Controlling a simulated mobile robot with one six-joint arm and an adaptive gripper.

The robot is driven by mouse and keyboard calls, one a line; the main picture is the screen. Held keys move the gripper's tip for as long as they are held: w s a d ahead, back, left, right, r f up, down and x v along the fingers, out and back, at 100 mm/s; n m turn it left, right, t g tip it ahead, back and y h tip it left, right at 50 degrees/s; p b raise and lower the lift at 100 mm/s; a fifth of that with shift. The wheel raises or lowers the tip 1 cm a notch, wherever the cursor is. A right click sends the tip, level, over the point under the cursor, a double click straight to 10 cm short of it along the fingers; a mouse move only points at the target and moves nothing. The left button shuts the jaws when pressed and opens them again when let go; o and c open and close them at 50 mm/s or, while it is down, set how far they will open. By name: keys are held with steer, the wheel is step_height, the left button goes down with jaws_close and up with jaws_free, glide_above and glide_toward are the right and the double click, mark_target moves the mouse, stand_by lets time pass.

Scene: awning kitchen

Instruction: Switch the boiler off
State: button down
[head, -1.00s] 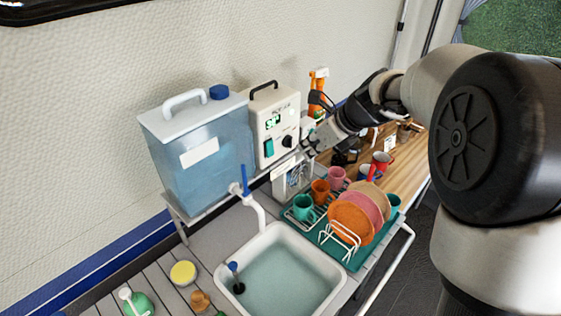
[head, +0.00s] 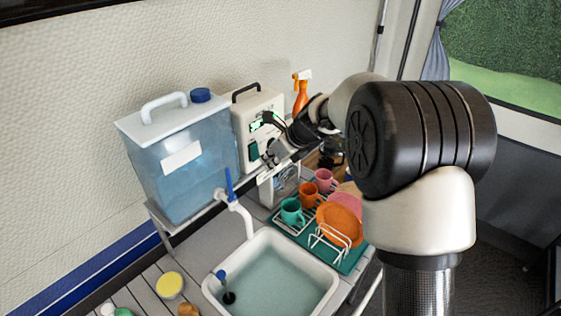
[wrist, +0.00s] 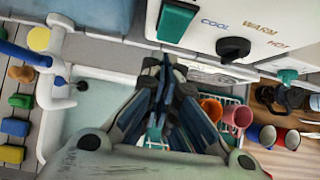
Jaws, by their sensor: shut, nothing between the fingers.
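The boiler (head: 244,116) is a white box with a black handle, a lit green display and a green rocker switch (head: 254,151). It stands right of the water tank. In the wrist view the switch (wrist: 176,20) is at the top, left of the black knob (wrist: 233,48) with the words COOL, WARM and HOT. My gripper (head: 268,160) is in front of the boiler's lower front, close to the switch. Its fingers (wrist: 165,65) are shut and empty, just below the switch in the wrist view, apart from it. The arm hides the boiler's right side in the head view.
A blue water tank (head: 180,165) stands left of the boiler. Below are the sink (head: 215,292) with its blue-handled tap (head: 240,205) and a rack with plates (head: 338,222) and cups (head: 292,211). An orange spray bottle (head: 301,95) stands behind my arm.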

steer(key=shift+w+a+f, duration=0.1)
steer(key=shift+w+a, duration=0.5)
steer(key=shift+w+a+r+t+y+b, duration=0.1)
steer(key=shift+a+r+t+y+b, duration=0.1)
steer(key=shift+r+b, duration=0.15)
steer(key=shift+w+a+r+t+y+b, duration=0.1)
steer(key=shift+r+y+b, duration=0.1)
steer(key=shift+r, duration=0.1)
stand_by(0.4)
steer(key=shift+d, duration=0.2)
